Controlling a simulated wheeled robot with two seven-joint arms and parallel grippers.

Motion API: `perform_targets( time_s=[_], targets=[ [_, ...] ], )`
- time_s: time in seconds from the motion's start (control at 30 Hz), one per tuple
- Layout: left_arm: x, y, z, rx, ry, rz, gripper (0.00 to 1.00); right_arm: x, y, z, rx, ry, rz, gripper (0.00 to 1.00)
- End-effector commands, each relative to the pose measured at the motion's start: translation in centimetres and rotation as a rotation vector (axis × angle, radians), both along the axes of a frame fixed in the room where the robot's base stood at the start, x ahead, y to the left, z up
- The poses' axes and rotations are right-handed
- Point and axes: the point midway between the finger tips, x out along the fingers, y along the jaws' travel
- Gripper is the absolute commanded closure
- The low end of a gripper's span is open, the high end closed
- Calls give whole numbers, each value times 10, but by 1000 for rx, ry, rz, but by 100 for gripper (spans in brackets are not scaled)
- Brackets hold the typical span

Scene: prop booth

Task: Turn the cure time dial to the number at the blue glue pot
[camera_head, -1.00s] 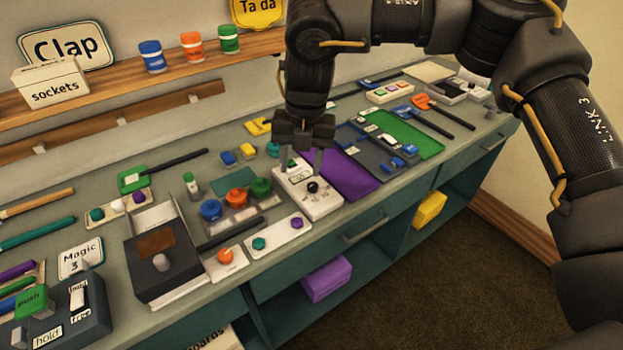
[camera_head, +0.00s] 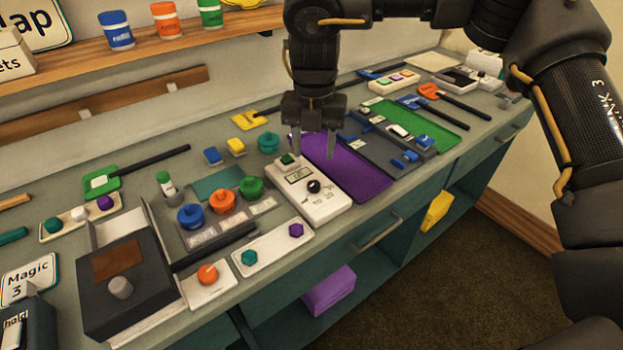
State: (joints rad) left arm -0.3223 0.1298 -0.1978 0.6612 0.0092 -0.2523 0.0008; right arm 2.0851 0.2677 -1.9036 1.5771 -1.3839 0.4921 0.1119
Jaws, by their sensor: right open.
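The white timer box (camera_head: 318,207) has a small display, a green button and a black dial (camera_head: 314,186) with marks around it too small to read. The blue glue pot (camera_head: 191,216) stands left of it in a row with an orange pot (camera_head: 222,201) and a green pot (camera_head: 251,187). A pale label (camera_head: 201,234) lies in front of the blue pot; its number is not legible. My right gripper (camera_head: 314,150) is open, pointing down, above and behind the dial, apart from it, with nothing between its fingers. My left gripper is out of view.
A purple tray (camera_head: 352,172) lies right of the timer box. A white strip (camera_head: 272,248) with teal and purple knobs and a dark box (camera_head: 125,290) stand to the left. A teal pot (camera_head: 268,143) stands just left of the right gripper.

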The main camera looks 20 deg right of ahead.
Motion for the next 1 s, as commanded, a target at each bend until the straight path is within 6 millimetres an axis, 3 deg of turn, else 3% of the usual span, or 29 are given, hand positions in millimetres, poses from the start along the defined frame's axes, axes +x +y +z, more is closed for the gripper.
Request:
perform_targets(
  time_s=[0.3,0.5,0.9,1.0],
  targets=[
    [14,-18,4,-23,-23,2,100,-1,0,-59,0,4,2,51],
    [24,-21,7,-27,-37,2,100,-1,1,-84,-1,4,2,51],
    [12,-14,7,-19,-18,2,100,0,2,-93,0,1,3,51],
    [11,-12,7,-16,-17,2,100,0,2,-93,0,1,3,62]
  ],
)
